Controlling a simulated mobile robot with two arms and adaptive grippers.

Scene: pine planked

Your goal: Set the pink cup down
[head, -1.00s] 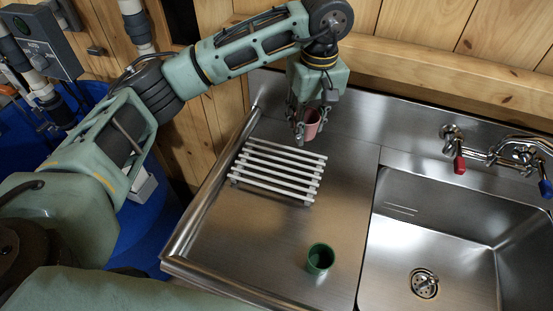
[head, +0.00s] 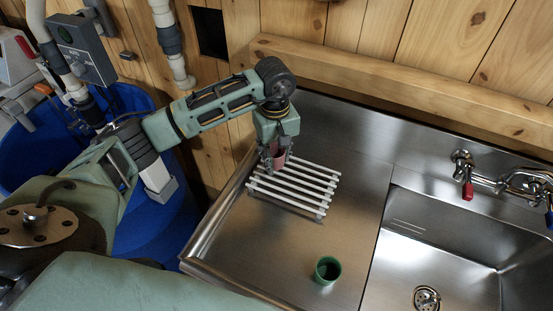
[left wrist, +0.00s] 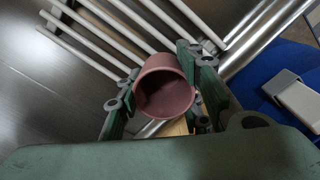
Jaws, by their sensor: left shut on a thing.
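The pink cup (head: 279,158) is held at the far left corner of the white slatted rack (head: 291,190). My left gripper (head: 272,163) is shut on the cup, with its fingers pointing down. In the left wrist view the cup (left wrist: 165,88) sits between the two fingers, its open mouth facing the camera and its inside empty. The rack's bars (left wrist: 115,41) show just past the cup. I cannot tell whether the cup's base touches the rack. My right gripper is in neither view.
A green cup (head: 327,269) stands on the steel drainboard (head: 262,240) near its front. The sink basin (head: 440,250) and taps (head: 465,180) are to the right. A wooden ledge and wall run behind. The drainboard between rack and green cup is clear.

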